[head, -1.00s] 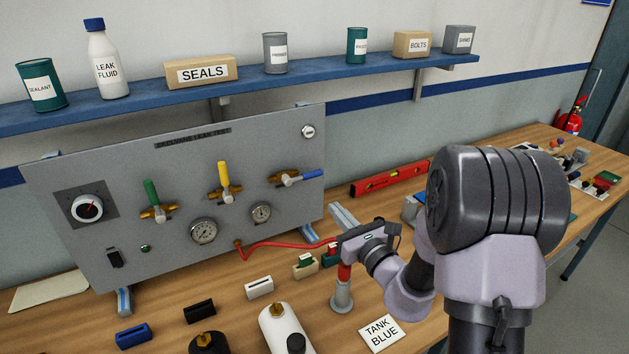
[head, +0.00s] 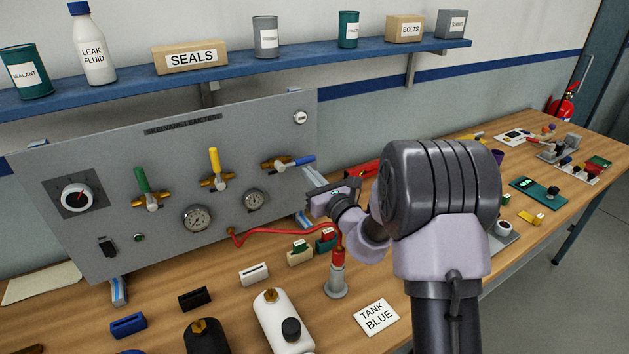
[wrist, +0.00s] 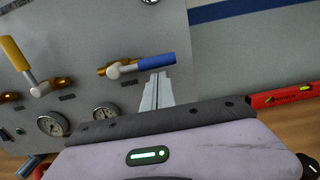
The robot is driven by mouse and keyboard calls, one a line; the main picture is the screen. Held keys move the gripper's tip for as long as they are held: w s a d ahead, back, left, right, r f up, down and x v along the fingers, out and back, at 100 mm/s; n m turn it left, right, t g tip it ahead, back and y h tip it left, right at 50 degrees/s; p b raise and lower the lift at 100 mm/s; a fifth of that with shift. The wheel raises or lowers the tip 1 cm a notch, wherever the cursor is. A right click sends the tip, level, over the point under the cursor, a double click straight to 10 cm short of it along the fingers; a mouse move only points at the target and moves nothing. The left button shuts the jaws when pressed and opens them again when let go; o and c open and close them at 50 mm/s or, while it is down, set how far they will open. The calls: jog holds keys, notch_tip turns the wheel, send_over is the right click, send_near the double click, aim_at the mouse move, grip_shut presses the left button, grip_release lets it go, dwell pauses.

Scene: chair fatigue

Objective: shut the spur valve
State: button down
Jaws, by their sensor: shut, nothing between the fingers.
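Three lever valves sit in a row on the grey panel (head: 100,225). The green-handled valve (head: 142,181) and the yellow-handled valve (head: 215,163) have upright levers, while the blue-handled valve (head: 300,161) has its lever pointing right, nearly level. Small labels under the valves are unreadable, so I cannot tell which is the spur valve. My gripper (head: 306,170) is shut and empty, its tips near the blue handle's free end. In the wrist view, the shut fingers (wrist: 156,76) appear just below the blue handle (wrist: 156,61); contact cannot be told.
A red hose (head: 285,233) runs from the panel to a red coupling on a grey stand (head: 337,280). White (head: 280,318) and black (head: 205,338) tanks stand in front. A red level (head: 365,170) lies behind my arm. The shelf (head: 230,76) overhangs the panel.

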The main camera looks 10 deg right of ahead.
jog(key=shift+d+r+n, duration=0.15)
jog(key=shift+r+n, duration=0.25)
jog(key=shift+n, duration=0.3)
notch_tip(320, 180, up, 2)
jog(key=n, duration=0.1)
jog(key=n+b, duration=0.1)
jog(key=n, duration=0.1)
jog(key=n+b, duration=0.1)
jog(key=shift+d+r, duration=0.1)
jog(key=shift+r, duration=0.15)
notch_tip(320, 180, up, 5)
jog(key=n+b, duration=0.6)
send_over(308, 159)
jog(key=s+a, duration=0.2)
jog(key=s, duration=0.1)
jog(key=shift+s+a+r+b, duration=0.25)
jog(key=shift+a+r+b, duration=0.25)
jog(key=shift+a, duration=0.35)
jog(key=shift+a+r, duration=0.1)
jog(key=shift+r, duration=0.05)
